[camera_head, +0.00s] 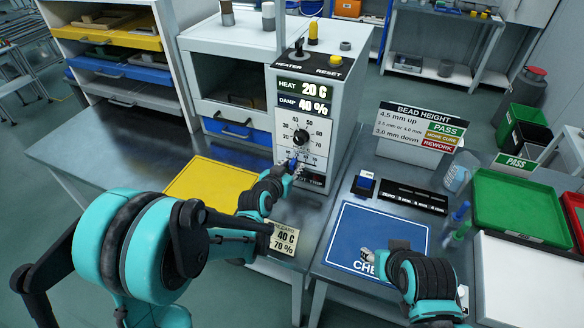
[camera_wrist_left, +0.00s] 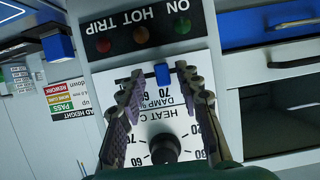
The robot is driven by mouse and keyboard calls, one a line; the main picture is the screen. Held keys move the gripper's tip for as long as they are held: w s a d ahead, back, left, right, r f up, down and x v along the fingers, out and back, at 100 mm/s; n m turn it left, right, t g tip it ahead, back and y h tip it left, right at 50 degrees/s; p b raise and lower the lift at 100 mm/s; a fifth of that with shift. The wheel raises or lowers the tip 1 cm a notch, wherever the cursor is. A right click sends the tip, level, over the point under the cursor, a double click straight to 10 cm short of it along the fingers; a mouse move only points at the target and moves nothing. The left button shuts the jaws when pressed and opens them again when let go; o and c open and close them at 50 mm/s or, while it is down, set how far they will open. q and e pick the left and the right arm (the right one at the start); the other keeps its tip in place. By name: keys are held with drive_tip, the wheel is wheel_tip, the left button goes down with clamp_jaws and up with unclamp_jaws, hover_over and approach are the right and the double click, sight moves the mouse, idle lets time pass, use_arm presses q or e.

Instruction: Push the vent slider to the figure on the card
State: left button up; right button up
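The oven-like machine (camera_head: 312,110) has a front panel with a black dial (camera_head: 300,137) and displays reading HEAT 20 C and DAMP 40 %. The vent slider (camera_wrist_left: 162,74) is a blue knob on a dark horizontal slot, under the dial, seen upside down in the left wrist view. My left gripper (camera_wrist_left: 159,70) is open, with one finger on each side of the knob; contact cannot be told. In the head view my left gripper (camera_head: 296,168) covers most of the slider. The card (camera_head: 284,239) reads 40 C, 70 %. My right gripper (camera_head: 368,256) is over the blue mat, its fingers unclear.
A yellow mat (camera_head: 207,187) lies left of my left gripper. The blue mat (camera_head: 377,228), a black gauge strip (camera_head: 413,197), a bead height sign (camera_head: 420,127) and a green tray (camera_head: 522,207) are to the right.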

use_arm(q)
drive_tip(key=shift+d, duration=0.15)
drive_tip(key=v, duration=1.2)
